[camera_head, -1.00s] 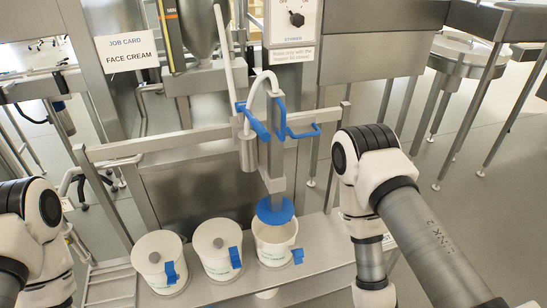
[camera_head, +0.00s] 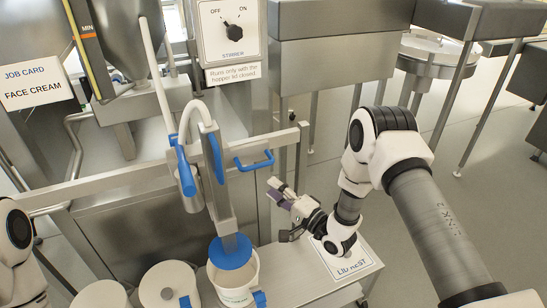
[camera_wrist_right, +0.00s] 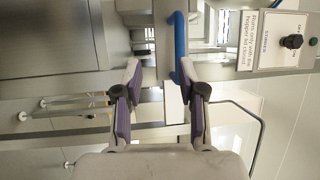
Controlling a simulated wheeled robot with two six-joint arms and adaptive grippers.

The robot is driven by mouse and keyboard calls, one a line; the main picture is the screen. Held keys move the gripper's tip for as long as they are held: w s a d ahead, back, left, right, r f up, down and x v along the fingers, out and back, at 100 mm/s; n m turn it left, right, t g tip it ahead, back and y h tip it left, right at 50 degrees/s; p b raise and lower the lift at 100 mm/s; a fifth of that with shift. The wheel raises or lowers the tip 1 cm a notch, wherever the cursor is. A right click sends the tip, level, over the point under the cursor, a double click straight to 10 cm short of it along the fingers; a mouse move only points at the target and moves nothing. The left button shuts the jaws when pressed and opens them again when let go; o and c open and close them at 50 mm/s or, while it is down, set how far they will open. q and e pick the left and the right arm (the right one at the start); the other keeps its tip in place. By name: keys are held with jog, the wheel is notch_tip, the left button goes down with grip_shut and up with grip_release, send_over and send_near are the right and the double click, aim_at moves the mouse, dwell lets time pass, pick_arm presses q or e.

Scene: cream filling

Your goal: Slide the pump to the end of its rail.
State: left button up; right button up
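The pump (camera_head: 214,165) is a grey upright unit with a white hose, on a horizontal steel rail (camera_head: 110,182). Its blue nozzle disc (camera_head: 231,250) hangs over the rightmost open white tub (camera_head: 238,285). A blue handle (camera_head: 255,163) sticks out on the pump's right side. My right gripper (camera_head: 279,205) is open and empty, below and right of that handle. In the right wrist view my gripper (camera_wrist_right: 158,72) has its purple-padded fingers apart, and the blue handle (camera_wrist_right: 180,50) shows beyond the right finger's tip. My left gripper is outside the view.
Lidded tubs (camera_head: 166,287) stand left of the open tub on a steel shelf. A label reading lid nest (camera_head: 345,258) lies on the shelf at right. A steel post (camera_head: 301,150) stands at the rail's right end. A stirrer switch panel (camera_head: 232,32) is above.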

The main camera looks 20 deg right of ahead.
aim_at(259, 165)
jog(key=shift+t, duration=0.3)
jog(key=w+r, duration=0.1)
jog(key=w, duration=0.1)
jog(key=w+a+r+p, duration=0.1)
jog(key=w, duration=0.2)
jog(key=w+r, duration=0.1)
jog(key=w, duration=0.1)
jog(key=shift+w+a+r+p, duration=0.2)
jog(key=shift+a+r+p, duration=0.1)
jog(key=shift+a, duration=0.1)
jog(key=shift+s+a+r, duration=0.15)
jog(key=shift+a+r, duration=0.05)
jog(key=shift+a, duration=0.1)
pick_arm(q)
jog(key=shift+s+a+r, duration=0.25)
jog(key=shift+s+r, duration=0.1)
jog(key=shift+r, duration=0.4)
pick_arm(e)
jog(key=shift+d+f, duration=0.1)
grip_shut()
